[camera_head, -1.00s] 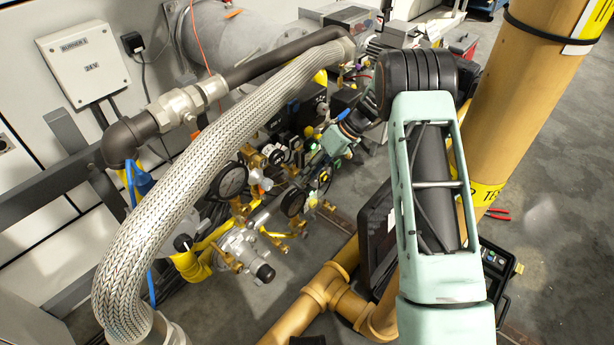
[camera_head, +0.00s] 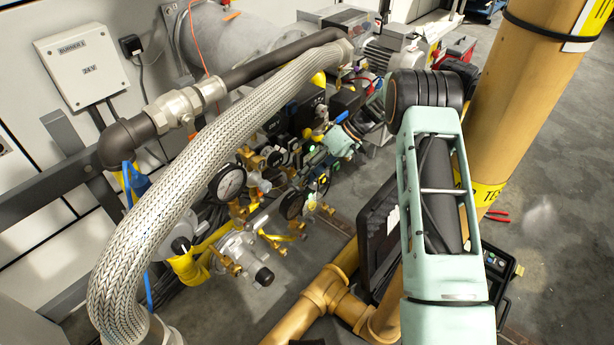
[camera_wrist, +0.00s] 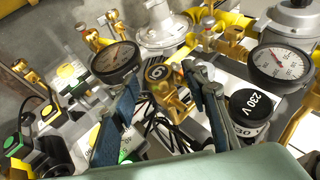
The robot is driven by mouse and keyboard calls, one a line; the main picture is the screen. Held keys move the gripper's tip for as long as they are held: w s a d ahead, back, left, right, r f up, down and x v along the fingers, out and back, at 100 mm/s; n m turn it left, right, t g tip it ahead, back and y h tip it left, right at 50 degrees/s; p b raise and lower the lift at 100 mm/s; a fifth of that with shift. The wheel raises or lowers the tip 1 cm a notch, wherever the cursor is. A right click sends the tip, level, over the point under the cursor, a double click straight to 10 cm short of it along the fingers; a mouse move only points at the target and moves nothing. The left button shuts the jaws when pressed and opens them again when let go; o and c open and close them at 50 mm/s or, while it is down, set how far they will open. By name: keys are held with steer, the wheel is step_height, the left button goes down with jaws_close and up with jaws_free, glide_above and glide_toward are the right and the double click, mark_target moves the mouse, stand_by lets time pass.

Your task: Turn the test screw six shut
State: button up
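The test screw six (camera_wrist: 157,73) is a brass fitting with a round dark face marked 6, in the middle of the wrist view. My gripper (camera_wrist: 158,92) has its two blue-grey fingers well apart, one on each side below the screw in the picture. Nothing is held between them. I cannot tell how far the screw lies beyond the fingertips. In the head view my gripper (camera_head: 318,158) reaches in among the valves and gauges from the right, small and partly lost in clutter. I cannot make out the screw there.
A dark pressure gauge (camera_wrist: 116,62) stands close by the left finger. A white gauge (camera_wrist: 280,62) and a black 230 V cap (camera_wrist: 252,107) are on the right. Green-and-black connectors (camera_wrist: 40,150) sit lower left. A braided hose (camera_head: 190,180) and yellow pipe (camera_head: 320,295) flank the valve train.

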step_height(320, 180, up, 10)
stand_by(0.7)
